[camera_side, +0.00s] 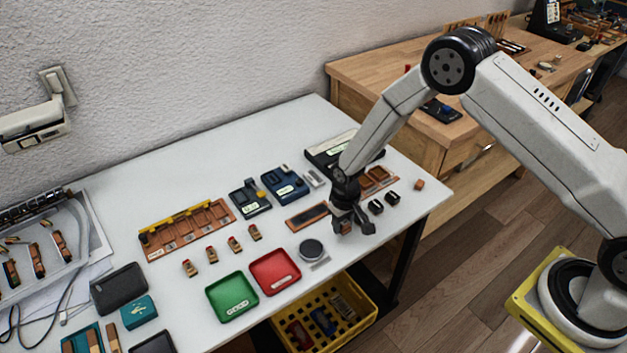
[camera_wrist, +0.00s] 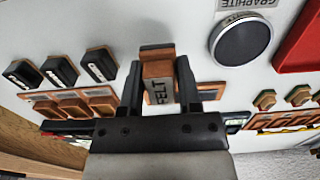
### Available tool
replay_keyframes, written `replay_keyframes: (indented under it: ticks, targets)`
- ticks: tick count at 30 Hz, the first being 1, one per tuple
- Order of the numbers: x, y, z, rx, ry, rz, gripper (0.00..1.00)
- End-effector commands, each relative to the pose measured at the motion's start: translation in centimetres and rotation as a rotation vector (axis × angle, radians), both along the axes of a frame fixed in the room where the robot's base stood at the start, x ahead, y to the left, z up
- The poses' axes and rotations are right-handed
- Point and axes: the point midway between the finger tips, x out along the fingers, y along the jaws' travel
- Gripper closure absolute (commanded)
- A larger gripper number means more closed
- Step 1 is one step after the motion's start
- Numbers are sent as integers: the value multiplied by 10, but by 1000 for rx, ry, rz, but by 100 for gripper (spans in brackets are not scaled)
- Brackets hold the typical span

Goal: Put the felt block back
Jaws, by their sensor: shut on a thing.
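My gripper (camera_side: 352,222) is shut on the felt block (camera_wrist: 158,80), holding it above the right part of the white table. In the wrist view, the block is brown with a dark end and a grey face marked FELT. It sits between the two dark fingers of my gripper (camera_wrist: 159,82). In the side view, the block shows as a small brown patch (camera_side: 345,228) at the fingertips, mostly hidden. A flat brown-framed tray (camera_side: 307,216) lies just left of my gripper; part of it shows beside the right finger in the wrist view (camera_wrist: 211,88).
A round graphite tin (camera_side: 311,249), a red tray (camera_side: 275,271) and a green tray (camera_side: 231,297) lie to the left. Dark-topped blocks (camera_side: 376,207) and a brown holder (camera_side: 379,179) are close on the right. Blue fixtures (camera_side: 285,184) stand behind. The table's front edge is near.

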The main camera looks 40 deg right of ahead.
Motion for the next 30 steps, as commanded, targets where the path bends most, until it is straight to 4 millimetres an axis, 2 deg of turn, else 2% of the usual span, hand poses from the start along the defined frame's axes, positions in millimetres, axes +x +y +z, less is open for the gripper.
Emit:
replay_keyframes:
  ticks: [8, 19, 30]
  targets:
    - [3, 0, -4, 0, 0, 0, 100]
    - [5, 1, -35, -1, 1, 0, 100]
    - [6, 1, -37, 0, -1, 0, 100]
